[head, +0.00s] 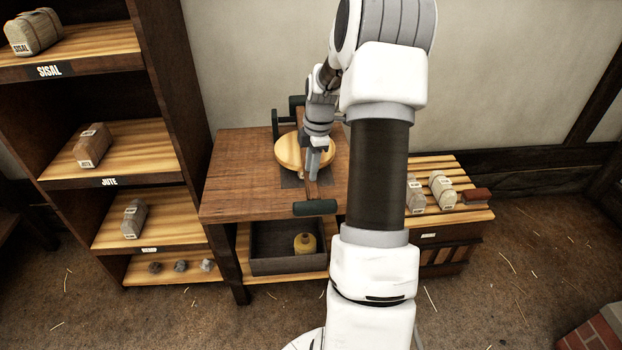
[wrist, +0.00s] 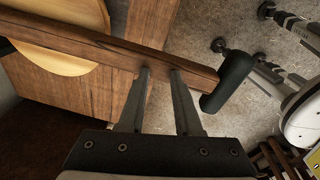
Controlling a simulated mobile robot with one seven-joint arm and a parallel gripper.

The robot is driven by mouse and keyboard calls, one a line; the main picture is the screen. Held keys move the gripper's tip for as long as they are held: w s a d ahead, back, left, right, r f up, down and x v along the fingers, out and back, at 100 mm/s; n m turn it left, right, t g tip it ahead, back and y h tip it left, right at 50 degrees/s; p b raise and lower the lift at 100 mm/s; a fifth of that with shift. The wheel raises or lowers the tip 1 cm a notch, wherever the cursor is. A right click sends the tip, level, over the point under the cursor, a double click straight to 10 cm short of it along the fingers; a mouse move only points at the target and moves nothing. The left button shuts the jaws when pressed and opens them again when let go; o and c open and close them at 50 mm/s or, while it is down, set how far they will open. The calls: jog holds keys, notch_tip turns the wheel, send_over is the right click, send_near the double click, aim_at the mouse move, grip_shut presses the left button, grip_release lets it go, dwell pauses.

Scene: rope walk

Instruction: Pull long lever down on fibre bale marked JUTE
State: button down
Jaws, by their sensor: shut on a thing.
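The long lever is a brown wooden bar (head: 312,189) with a dark cylindrical grip (head: 315,208), reaching over the table's front edge. In the wrist view the lever (wrist: 110,48) crosses from upper left to the dark grip (wrist: 229,80) at right. My gripper (head: 313,176) is shut on the wooden bar just short of the grip; its fingertips (wrist: 160,72) show at the bar in the wrist view. A round pale wooden plate (head: 290,152) is beside my gripper in the head view. No bale shows under the plate; my arm hides part of that area.
A bale (head: 92,146) lies on the shelf labelled JUTE (head: 109,182); a SISAL bale (head: 34,32) is above. A dark tray (head: 288,268) with a yellow pot sits under the table (head: 240,170). A slatted bench (head: 455,219) with bales stands right. The front floor is mostly open.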

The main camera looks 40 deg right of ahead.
jog(key=shift+g, duration=0.4)
jog(key=s+f, duration=0.1)
jog(key=s+d+f, duration=0.2)
jog(key=f, duration=0.1)
jog(key=shift+p, duration=0.35)
notch_tip(320, 180, up, 21)
jog(key=w+p, duration=0.1)
jog(key=p, duration=0.5)
jog(key=shift+a+r+t, duration=0.15)
jog(key=shift+a+t, duration=0.05)
jog(key=shift+t, duration=0.1)
jog(key=shift+w, duration=0.15)
